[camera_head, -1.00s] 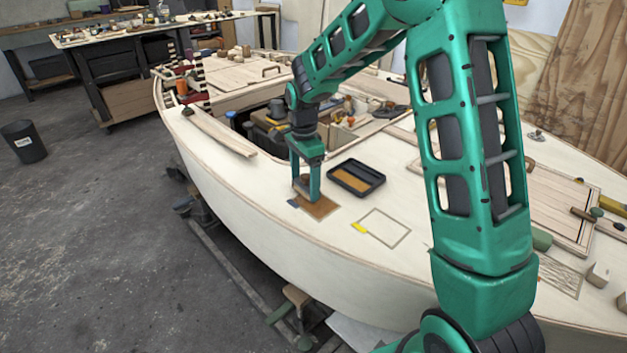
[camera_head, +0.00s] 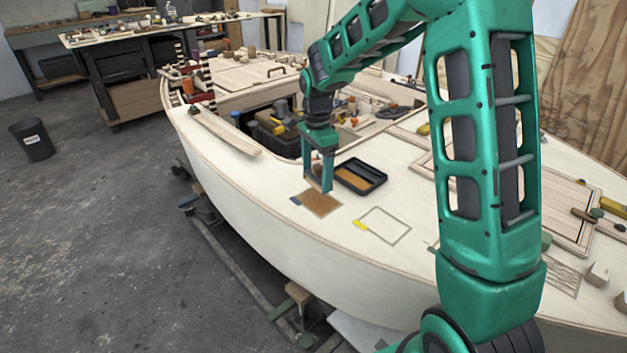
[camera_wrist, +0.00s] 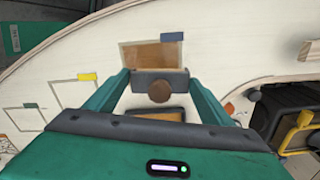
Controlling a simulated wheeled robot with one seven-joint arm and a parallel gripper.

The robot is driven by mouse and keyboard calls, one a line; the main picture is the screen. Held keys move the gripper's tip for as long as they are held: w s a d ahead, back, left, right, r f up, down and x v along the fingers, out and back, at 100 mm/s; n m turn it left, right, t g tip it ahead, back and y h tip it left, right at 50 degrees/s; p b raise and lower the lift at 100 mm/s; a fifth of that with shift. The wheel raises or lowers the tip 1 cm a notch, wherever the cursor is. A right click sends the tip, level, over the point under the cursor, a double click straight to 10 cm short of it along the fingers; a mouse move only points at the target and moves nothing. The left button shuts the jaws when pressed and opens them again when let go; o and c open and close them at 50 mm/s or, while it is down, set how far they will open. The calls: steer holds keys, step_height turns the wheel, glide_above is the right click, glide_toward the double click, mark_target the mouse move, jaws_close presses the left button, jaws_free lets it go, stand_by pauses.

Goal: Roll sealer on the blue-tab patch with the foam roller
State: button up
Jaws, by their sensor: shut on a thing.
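The blue-tab patch (camera_head: 322,204) is a square on the pale deck, mostly covered in brown, with a blue tab (camera_head: 296,201) at its left corner. It also shows in the wrist view (camera_wrist: 150,55), with a paler strip along its far edge. My gripper (camera_head: 319,186) is over the patch's far edge, between it and the black tray (camera_head: 379,179). It is shut on the foam roller (camera_wrist: 142,82), whose grey head and round brown end show between the fingers. Whether the roller touches the deck I cannot tell. The tray holds amber-brown sealer (camera_head: 352,179).
A bare outlined patch with a yellow tab (camera_head: 360,225) lies to the right; a green-tab one (camera_wrist: 22,116) is farther along. An open hatch with tools (camera_head: 272,130) lies behind my gripper. The hull edge curves in front.

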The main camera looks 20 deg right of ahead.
mark_target(317, 166)
steer(key=shift+a+r, duration=0.2)
steer(key=shift+r, duration=2.25)
steer(key=shift+d, duration=0.1)
steer(key=shift+w+d, duration=0.1)
steer(key=shift+d, duration=0.05)
steer(key=w+d+r+n, duration=0.1)
steer(key=w+d+r, duration=0.15)
steer(key=d, duration=0.45)
steer(key=d+f, duration=0.2)
steer(key=d, duration=0.1)
steer(key=w+d+f, duration=0.1)
steer(key=d+f, duration=0.1)
steer(key=d, duration=0.2)
steer(key=w+d+f, duration=0.1)
steer(key=d+f, duration=0.1)
steer(key=d, duration=0.2)
steer(key=shift+w+d+f, duration=0.1)
steer(key=shift+w+f, duration=0.05)
steer(key=shift+w, duration=0.1)
steer(key=shift+f, duration=1.8)
